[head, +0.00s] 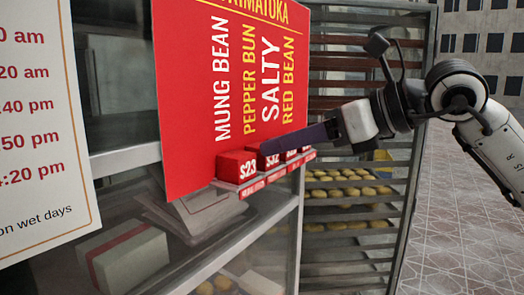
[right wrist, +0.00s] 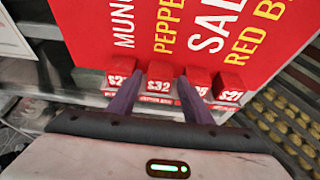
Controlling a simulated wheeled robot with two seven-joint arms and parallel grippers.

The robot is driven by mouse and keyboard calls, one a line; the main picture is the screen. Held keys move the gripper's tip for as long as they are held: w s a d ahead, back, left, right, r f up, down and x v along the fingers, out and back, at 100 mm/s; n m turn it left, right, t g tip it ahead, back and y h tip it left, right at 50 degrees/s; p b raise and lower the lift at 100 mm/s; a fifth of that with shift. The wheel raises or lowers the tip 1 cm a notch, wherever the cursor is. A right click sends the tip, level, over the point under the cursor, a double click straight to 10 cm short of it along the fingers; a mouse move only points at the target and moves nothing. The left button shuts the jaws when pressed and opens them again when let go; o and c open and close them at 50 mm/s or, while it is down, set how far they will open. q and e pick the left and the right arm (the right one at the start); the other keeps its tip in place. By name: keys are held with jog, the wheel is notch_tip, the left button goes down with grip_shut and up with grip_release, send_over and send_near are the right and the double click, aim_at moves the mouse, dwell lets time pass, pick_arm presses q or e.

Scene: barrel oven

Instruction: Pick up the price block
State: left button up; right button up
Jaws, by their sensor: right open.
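Several red price blocks with white numbers stand in a row on a narrow ledge (head: 262,182) at the foot of the red menu board (head: 190,100). The $23 block (head: 237,167) is nearest in the head view; the $32 block (head: 268,158) is beside it. In the right wrist view, the $32 block (right wrist: 159,77) sits between the two purple fingers of my right gripper (right wrist: 160,85). The $21 block (right wrist: 230,88) is at the right end. My right gripper (head: 267,148) is open; the head view shows its fingers reaching in from the right. Contact cannot be told. My left gripper is out of view.
A glass-sided cabinet (head: 230,240) is below the board, with a box (head: 125,258) inside. A rack of trays with round buns (head: 345,190) stands behind and to the right. A white timetable sign (head: 35,120) is at left. Paved ground (head: 460,230) is open at right.

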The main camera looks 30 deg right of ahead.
aim_at(264, 164)
jog(key=p+x, duration=0.1)
jog(key=x, duration=0.3)
jog(key=shift+f, duration=0.1)
jog(key=c, duration=0.8)
